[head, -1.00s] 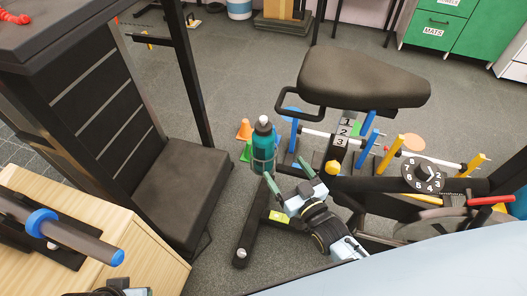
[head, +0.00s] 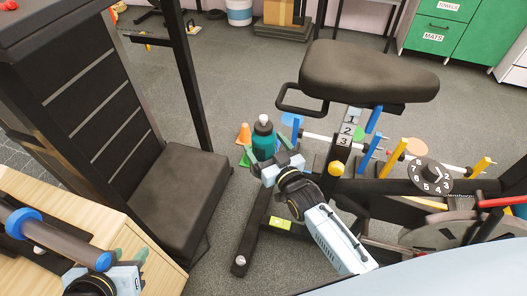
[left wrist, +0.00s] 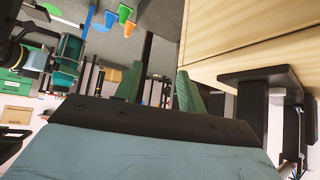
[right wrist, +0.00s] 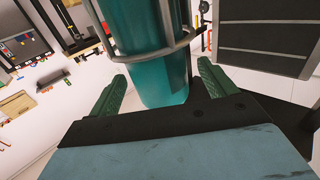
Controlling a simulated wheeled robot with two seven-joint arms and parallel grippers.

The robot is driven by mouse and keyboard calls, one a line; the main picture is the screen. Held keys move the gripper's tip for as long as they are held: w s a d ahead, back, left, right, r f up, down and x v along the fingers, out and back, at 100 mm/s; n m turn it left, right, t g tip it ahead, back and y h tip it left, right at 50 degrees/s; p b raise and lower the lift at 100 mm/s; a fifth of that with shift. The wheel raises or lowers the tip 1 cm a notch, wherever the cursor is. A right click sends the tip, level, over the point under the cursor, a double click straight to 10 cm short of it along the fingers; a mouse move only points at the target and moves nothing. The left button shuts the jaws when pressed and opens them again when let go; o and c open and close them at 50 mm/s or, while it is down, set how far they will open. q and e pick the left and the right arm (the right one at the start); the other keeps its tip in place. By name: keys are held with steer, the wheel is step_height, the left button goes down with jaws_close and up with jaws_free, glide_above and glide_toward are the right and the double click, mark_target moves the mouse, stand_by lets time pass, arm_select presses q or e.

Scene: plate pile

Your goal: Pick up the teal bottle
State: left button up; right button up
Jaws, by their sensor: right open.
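The teal bottle (head: 264,143), with a dark collar and pale cap, stands upright in a metal ring holder on the exercise bike. My right gripper (head: 279,162) is open at the bottle and hides its lower part in the head view. In the right wrist view the bottle (right wrist: 152,62) fills the gap between the spread green fingers (right wrist: 160,75); I see no finger clearly pressing on it. My left gripper (head: 108,262) is open and empty by the wooden box at lower left. The bottle (left wrist: 68,55) also shows at the left of the left wrist view.
The bike's black seat (head: 368,72) overhangs right of the bottle. A padded black bench (head: 170,190) stands to the left. A blue-ringed bar (head: 55,237) sits on the wooden box (head: 130,235).

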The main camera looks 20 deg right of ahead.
steer(key=shift+w+a+b, duration=0.2)
steer(key=shift+w+b, duration=0.1)
steer(key=shift+w, duration=0.7)
arm_select(q)
steer(key=w+r+t, duration=0.1)
steer(key=w+d+r+t, duration=0.1)
steer(key=shift+w+d+r+h, duration=0.15)
steer(key=shift+w+r+h, duration=0.1)
steer(key=shift+w+h, duration=0.15)
arm_select(e)
steer(key=c, duration=1.1)
arm_select(q)
steer(key=shift+s, duration=0.1)
arm_select(e)
steer(key=shift+c, duration=0.2)
